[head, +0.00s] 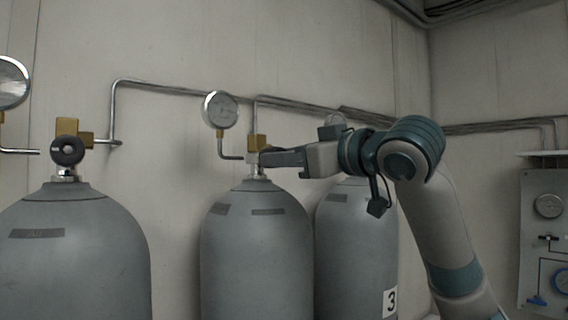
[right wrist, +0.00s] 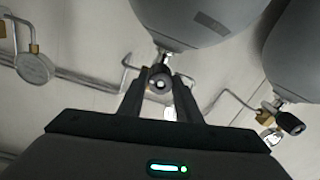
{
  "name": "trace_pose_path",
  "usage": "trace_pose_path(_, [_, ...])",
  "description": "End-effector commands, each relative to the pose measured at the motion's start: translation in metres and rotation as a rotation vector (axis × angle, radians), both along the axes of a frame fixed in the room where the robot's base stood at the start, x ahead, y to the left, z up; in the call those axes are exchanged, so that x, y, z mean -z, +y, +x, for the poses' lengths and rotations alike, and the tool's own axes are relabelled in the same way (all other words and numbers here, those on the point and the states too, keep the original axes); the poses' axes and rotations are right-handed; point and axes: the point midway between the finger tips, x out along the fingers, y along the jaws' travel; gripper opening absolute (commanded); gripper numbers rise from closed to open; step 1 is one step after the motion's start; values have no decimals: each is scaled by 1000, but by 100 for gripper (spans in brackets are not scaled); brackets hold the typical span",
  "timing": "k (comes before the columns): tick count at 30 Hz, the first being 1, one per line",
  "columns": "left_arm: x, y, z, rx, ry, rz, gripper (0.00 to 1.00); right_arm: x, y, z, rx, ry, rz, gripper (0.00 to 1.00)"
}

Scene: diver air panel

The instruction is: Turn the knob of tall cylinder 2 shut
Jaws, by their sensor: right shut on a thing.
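The middle grey cylinder (head: 256,250) stands between two others in the head view; its number is not visible, but the cylinder to its right bears a 3. On its top is a brass valve (head: 257,142). My right gripper (head: 266,158) reaches in from the right at this valve and hides its knob. In the right wrist view the dark round knob (right wrist: 160,82) sits between the two fingers, and my right gripper (right wrist: 160,90) is shut on it. The cylinder (right wrist: 200,18) shows upside down above it. My left gripper is not in view.
The left cylinder (head: 70,260) has a black knob (head: 67,150) on a brass valve. Cylinder 3 (head: 350,240) stands close on the right, partly behind my arm. A round gauge (head: 220,110) and metal pipes run along the wall. A gauge panel (head: 545,240) hangs at far right.

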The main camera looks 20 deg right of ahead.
Motion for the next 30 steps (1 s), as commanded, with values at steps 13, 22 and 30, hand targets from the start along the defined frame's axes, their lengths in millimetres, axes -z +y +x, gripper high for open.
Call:
trace_pose_path(13, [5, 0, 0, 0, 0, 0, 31, 2, 1, 1, -1, 33, 71, 9])
trace_pose_path(22, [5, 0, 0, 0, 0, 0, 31, 2, 1, 0, -1, 32, 70, 50])
trace_pose_path(30, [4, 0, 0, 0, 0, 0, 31, 1, 1, 0, -1, 29, 70, 50])
